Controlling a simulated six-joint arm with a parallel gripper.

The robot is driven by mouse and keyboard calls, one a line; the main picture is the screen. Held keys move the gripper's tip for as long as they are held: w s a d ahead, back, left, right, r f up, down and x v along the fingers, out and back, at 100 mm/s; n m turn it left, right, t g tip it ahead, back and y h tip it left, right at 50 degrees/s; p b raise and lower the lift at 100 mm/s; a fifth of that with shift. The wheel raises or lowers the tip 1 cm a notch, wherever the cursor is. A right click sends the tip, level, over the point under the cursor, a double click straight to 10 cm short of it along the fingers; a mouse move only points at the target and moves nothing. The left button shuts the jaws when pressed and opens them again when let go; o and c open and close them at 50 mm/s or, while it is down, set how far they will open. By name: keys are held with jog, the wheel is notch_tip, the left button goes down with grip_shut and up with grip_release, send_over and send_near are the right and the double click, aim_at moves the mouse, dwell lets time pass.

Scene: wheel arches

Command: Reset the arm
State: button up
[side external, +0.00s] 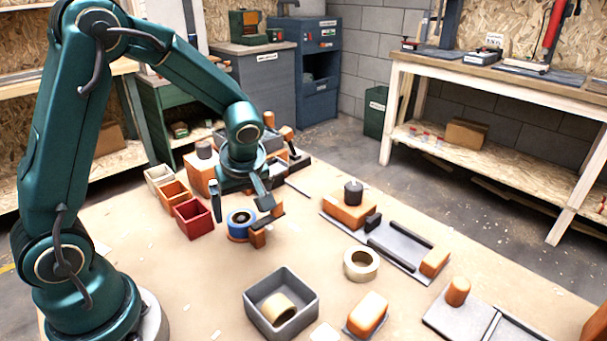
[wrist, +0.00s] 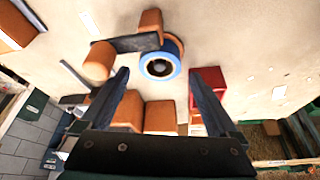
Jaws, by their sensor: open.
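My gripper (side external: 241,196) hangs over the table in the side view, its two fingers apart and nothing held between them. In the wrist view my gripper (wrist: 165,85) is also open, with a finger at each side. A blue-rimmed wheel (side external: 240,222) lies on an orange base just below and in front of the fingers. The same wheel (wrist: 160,66) shows beyond the fingertips in the wrist view, beside a dark bar with orange blocks at its ends.
Red bin (side external: 193,217) and other small bins stand left of my gripper. A grey tray (side external: 281,311) holds a tan roll; another tan roll (side external: 361,263) lies to its right. A grey plate with bars (side external: 400,252) lies at right. Bare tabletop (side external: 200,280) shows in front.

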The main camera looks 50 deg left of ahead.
jog(key=shift+v, duration=0.9)
jog(key=shift+w+r, duration=0.15)
jog(key=shift+r, duration=0.1)
jog(key=s+d+r+m+t+h, duration=0.4)
jog(key=s+d+r+m, duration=0.5)
jog(key=m, duration=0.6)
jog(key=shift+s+d, duration=0.7)
jog(key=shift+s, duration=0.5)
jog(key=shift+c, duration=0.3)
